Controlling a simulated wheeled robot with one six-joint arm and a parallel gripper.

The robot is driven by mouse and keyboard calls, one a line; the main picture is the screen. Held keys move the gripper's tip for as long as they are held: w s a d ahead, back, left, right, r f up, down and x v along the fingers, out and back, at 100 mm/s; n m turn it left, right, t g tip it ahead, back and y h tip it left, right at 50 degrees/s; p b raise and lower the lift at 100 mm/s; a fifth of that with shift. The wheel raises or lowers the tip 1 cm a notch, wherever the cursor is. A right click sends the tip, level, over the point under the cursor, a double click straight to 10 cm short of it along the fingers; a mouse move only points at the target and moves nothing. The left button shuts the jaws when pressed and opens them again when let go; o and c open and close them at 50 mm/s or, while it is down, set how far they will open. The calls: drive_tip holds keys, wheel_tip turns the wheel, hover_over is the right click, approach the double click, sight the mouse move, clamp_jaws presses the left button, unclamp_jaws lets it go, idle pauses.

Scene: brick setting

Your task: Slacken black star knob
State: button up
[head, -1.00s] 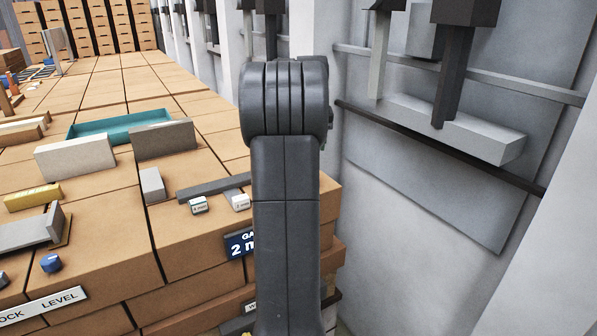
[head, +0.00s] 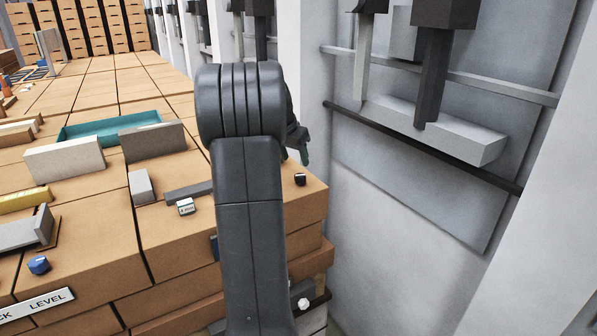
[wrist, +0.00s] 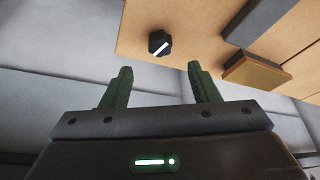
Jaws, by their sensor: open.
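The black star knob (head: 300,179) sits on the top of the brick block near its right edge, just right of my arm in the head view. In the wrist view the knob (wrist: 159,43) is dark and lobed, with a white line across its face. My gripper (wrist: 160,75) is open and empty. The knob lies ahead of the gap between its green fingers, apart from both. In the head view my gripper (head: 303,155) is mostly hidden behind my arm, with one greenish finger showing above the knob.
A blue knob (head: 38,265), a small labelled block (head: 186,207), grey bars and a teal tray (head: 110,128) lie to the left. A white knob (head: 303,303) is low on the front side. A grey wall panel (head: 420,160) stands at right.

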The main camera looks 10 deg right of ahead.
sight(300, 175)
drive_tip(key=p+x, duration=0.1)
drive_tip(key=x, duration=0.6)
drive_tip(key=shift+w+d+f, duration=0.1)
drive_tip(key=shift+f, duration=0.2)
drive_tip(key=c, duration=1)
drive_tip(key=shift+o, duration=0.2)
drive_tip(key=shift+d+n+t+y, duration=0.1)
drive_tip(key=shift+n+t+y, duration=0.3)
drive_tip(key=shift+n, duration=1.1)
drive_tip(key=o, duration=1)
drive_tip(key=shift+c, duration=0.2)
drive_tip(key=shift+r, duration=0.1)
drive_tip(key=b+v, duration=0.2)
drive_tip(key=v, duration=1.1)
drive_tip(key=shift+r, duration=0.35)
